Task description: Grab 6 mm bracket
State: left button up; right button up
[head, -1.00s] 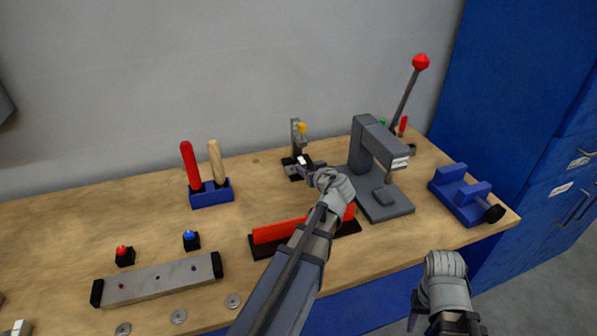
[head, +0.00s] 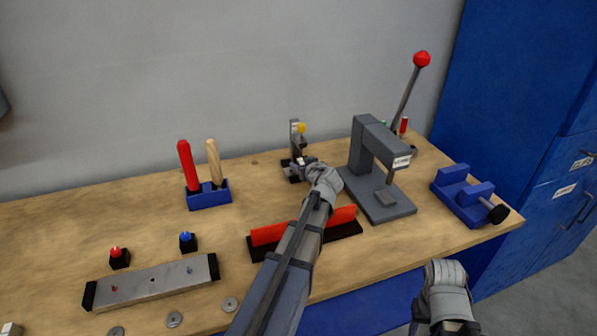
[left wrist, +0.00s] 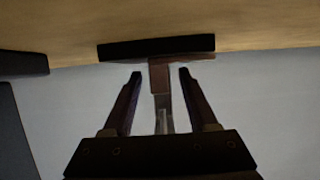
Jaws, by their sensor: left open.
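In the left wrist view the open left gripper (left wrist: 158,78) has one finger on each side of a narrow upright piece (left wrist: 160,76), with gaps on both sides. A black base (left wrist: 155,47) shows beyond it. Of my right arm only the wrist part shows; its jaws are not seen.
A grey press (head: 366,160) with a red-knobbed lever stands close to the right of my left gripper. A red rail on a black base (head: 262,249) lies below my left arm. A blue holder (head: 209,196) stands left, a blue vise (head: 462,197) right.

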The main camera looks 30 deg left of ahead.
pick_arm(q)
jog(key=shift+w+a+f, duration=0.15)
jog(key=shift+w+a, duration=0.1)
jog(key=shift+s, duration=0.1)
grip_shut()
dwell(0.3)
